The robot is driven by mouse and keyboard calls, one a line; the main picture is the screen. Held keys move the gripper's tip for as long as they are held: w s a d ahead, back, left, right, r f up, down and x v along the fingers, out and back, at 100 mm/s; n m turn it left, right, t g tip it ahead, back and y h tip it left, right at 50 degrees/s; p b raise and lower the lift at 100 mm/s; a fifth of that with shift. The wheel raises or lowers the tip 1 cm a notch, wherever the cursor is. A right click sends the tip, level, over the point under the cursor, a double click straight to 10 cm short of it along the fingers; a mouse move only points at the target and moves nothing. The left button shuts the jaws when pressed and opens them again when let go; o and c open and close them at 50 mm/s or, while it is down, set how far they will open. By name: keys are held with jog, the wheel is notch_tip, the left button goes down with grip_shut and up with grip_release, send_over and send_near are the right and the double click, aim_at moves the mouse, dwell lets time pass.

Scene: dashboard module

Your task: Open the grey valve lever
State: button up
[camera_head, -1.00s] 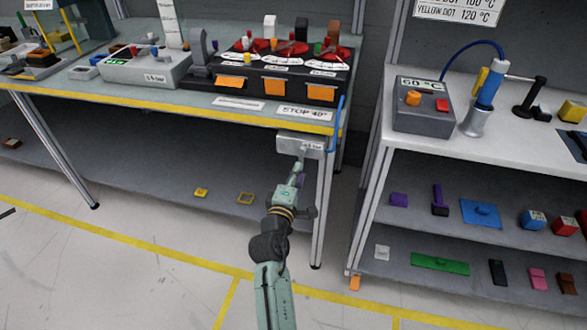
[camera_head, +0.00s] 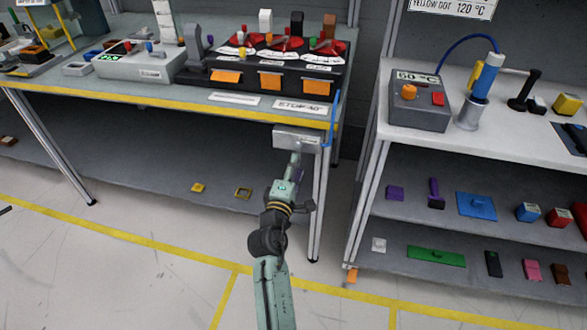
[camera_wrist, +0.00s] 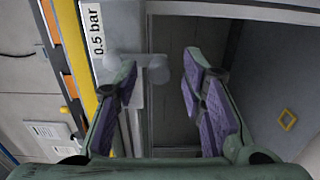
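The grey valve box (camera_head: 292,136) hangs under the front edge of the table, near the table's right leg. The wrist view shows its "0.5 bar" label (camera_wrist: 97,40) turned sideways. A grey lever with a rounded end (camera_wrist: 157,68) sticks out beside the label. My gripper (camera_wrist: 162,75) is open, with purple pads on its fingers. In the head view my gripper (camera_head: 296,163) is just below the box, and the lever is hard to make out.
The table (camera_head: 150,101) with a yellow front edge carries panels and switches above my gripper. A blue hook-like part (camera_head: 334,115) is right of the box. A table leg (camera_head: 319,205) stands close on the right. The lower shelf (camera_head: 140,170) is mostly clear, with small yellow pieces.

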jog(key=shift+s, duration=0.1)
jog(key=v, duration=0.7)
jog(key=shift+s+a+r, duration=0.1)
dwell(0.4)
